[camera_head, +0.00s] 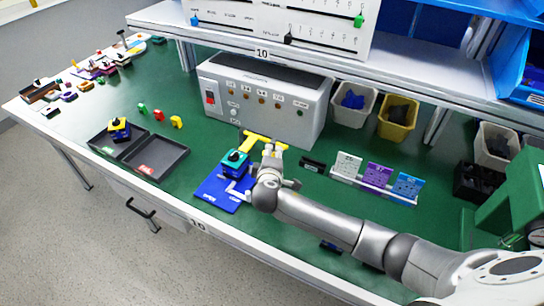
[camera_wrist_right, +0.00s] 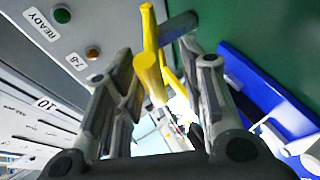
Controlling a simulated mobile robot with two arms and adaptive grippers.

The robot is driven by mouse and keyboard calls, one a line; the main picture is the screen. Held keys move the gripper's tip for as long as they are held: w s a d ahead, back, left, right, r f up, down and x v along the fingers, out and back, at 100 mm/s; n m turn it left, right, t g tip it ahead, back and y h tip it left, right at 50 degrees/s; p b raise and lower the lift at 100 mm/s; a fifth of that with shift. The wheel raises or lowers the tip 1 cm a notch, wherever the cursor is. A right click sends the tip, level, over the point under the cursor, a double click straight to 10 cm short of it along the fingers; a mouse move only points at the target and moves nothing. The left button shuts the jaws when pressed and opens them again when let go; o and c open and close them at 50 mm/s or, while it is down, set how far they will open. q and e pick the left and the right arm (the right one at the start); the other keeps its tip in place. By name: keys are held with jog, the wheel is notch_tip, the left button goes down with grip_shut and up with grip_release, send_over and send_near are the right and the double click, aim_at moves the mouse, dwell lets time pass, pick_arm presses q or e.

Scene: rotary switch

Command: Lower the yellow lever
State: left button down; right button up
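The yellow lever (camera_head: 262,140) is a T- or bar-shaped yellow piece at the front foot of the grey control box (camera_head: 292,112). In the wrist view the lever (camera_wrist_right: 150,62) stands between the two fingers of my right gripper (camera_wrist_right: 163,68). The fingers are apart, with visible gaps beside the lever, so the gripper is open around it. In the head view my right gripper (camera_head: 273,152) is right at the lever and hides part of it. My left gripper is in neither view.
A blue plate (camera_head: 212,196) with a blue-and-teal block (camera_head: 235,164) lies left of my right gripper. A black tray (camera_head: 165,168) stands further left. Card holders (camera_head: 378,186) and bins (camera_head: 352,104) are to the right. A shelf (camera_head: 300,62) overhangs behind the box.

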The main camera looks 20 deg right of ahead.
jog(key=shift+r, duration=0.15)
jog(key=v, duration=1.2)
dwell(0.4)
